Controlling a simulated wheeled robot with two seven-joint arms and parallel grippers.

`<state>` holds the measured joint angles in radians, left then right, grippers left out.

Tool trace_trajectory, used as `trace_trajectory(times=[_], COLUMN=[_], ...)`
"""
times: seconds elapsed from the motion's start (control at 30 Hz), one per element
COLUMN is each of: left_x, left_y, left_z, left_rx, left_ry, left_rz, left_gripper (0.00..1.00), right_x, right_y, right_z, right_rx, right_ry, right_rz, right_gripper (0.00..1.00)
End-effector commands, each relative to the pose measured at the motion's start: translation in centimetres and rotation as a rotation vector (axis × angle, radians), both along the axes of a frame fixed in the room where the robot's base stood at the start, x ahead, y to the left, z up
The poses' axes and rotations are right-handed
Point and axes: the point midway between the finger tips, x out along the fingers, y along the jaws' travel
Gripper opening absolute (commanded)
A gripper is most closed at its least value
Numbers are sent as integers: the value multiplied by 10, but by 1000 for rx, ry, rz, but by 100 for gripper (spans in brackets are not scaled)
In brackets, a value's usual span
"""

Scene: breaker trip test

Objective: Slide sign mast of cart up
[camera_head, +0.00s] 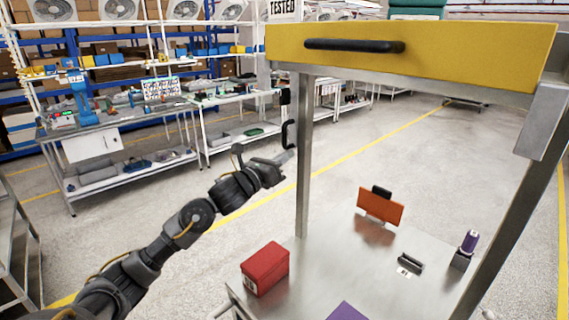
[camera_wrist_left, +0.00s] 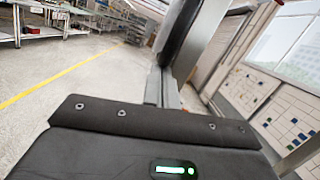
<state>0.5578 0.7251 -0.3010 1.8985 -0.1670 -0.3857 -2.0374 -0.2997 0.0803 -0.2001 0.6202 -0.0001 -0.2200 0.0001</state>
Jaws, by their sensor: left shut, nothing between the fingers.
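The cart has a yellow drawer front (camera_head: 420,50) with a black handle, on grey metal posts. A sign reading "TESTED" (camera_head: 285,7) shows at the top, just left of the drawer. Below it, a black handle (camera_head: 288,134) sits beside the cart's left post. The mast itself is mostly hidden. My left gripper (camera_head: 287,157) is shut and empty, just below and close to that black handle; I cannot tell whether they touch. In the left wrist view a grey metal upright (camera_wrist_left: 193,40) rises ahead of the dark gripper body. My right gripper is not in view.
The cart's lower shelf (camera_head: 325,275) carries a red box (camera_head: 265,268), an orange panel (camera_head: 380,206), a purple bottle (camera_head: 469,242) and a small dark item (camera_head: 410,262). Workbenches (camera_head: 130,150) and racks stand behind at left. The floor between them and the cart is clear.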

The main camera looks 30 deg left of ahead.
Motion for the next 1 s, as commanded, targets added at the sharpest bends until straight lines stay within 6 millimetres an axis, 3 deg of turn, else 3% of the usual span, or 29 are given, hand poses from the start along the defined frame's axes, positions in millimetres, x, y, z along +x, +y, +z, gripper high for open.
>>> trace_trajectory(times=[0.37, 0.67, 0.8, 1.0], left_x=[0, -3, -38, -74], left_y=[2, -5, 6, 16], left_z=[2, -50, -53, -59], left_rx=[-7, -3, 4, 3], left_ry=[-16, -5, -4, -1], left_rz=[3, 2, 2, 0], left_gripper=[0, 0, 0, 0], right_x=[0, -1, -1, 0], right_y=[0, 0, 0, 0], right_z=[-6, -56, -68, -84], right_rx=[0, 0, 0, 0], right_ry=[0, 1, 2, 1], right_rz=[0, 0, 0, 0], right_gripper=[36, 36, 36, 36])
